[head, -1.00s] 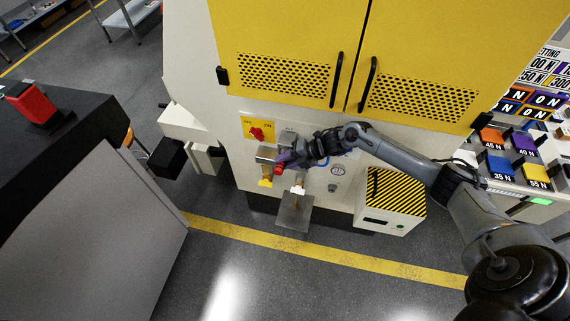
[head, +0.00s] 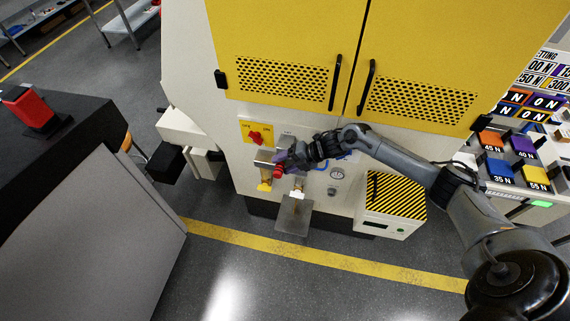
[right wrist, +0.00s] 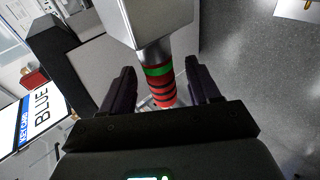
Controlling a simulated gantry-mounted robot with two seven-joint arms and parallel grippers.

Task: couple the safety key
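In the right wrist view a striped cylinder (right wrist: 160,84), green at one end and glowing red at the other, sits on a metal stem from a light grey box (right wrist: 158,18). My right gripper (right wrist: 162,92) has one finger on each side of it, with gaps visible, so it looks open around the cylinder. In the head view this gripper (head: 283,163) is at the machine's front, by a red end piece (head: 278,171). A yellow piece (head: 264,186) hangs below a metal bracket beside it. I cannot tell which part is the safety key. My left gripper is not in view.
A red rotary switch (head: 255,137) sits on a yellow plate above. A metal plate (head: 294,217) juts out below, with a gauge (head: 337,173) to its right. A striped box (head: 396,192) stands further right. A dark bench (head: 75,150) fills the left; the floor between is clear.

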